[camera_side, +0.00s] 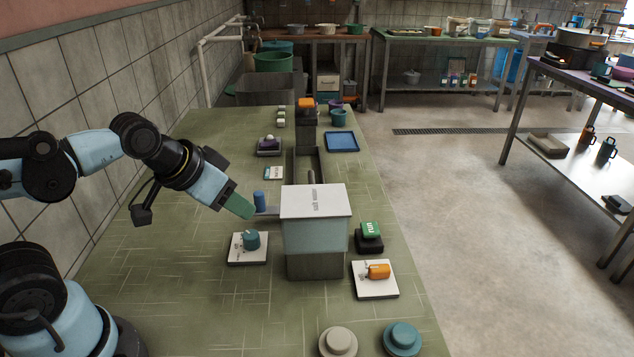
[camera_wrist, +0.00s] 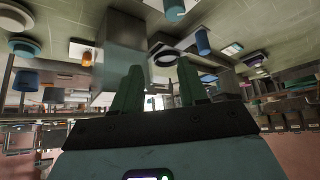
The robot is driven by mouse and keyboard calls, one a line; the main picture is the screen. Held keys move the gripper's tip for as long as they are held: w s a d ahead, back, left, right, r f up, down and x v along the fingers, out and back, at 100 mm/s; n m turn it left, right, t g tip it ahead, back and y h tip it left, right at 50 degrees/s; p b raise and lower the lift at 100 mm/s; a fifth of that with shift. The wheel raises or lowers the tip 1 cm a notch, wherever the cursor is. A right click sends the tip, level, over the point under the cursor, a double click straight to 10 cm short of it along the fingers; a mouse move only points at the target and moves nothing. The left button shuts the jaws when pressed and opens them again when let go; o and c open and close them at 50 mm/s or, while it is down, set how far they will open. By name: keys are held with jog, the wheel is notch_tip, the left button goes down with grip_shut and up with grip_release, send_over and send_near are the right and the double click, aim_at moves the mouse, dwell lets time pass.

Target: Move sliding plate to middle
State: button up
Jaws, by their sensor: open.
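The sliding plate (camera_side: 270,211) is a thin grey strip that sticks out of the left side of a box (camera_side: 316,236) with a white lid. A blue peg (camera_side: 259,200) stands up at its outer end. The peg shows also in the wrist view (camera_wrist: 203,41), beyond my fingertips and a little right of the gap between them. My gripper (camera_side: 246,210) has green fingers and is just left of the peg, apparently apart from it. In the wrist view the two fingers (camera_wrist: 160,72) are spread with nothing between them. The plate's inner part is hidden in the box.
A teal knob on a white base (camera_side: 251,240) is close below my gripper. An orange switch (camera_side: 378,271) and a green button (camera_side: 370,231) are right of the box. A trough (camera_side: 303,163) runs behind it. The table's left part is mostly clear.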

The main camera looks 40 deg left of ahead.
jog(key=shift+o, duration=0.7)
jog(key=shift+w, duration=0.1)
jog(key=n+g, duration=0.4)
jog(key=g, duration=0.3)
send_near(258, 193)
notch_tip(258, 193, down, 11)
jog(key=shift+w, duration=0.15)
grip_shut()
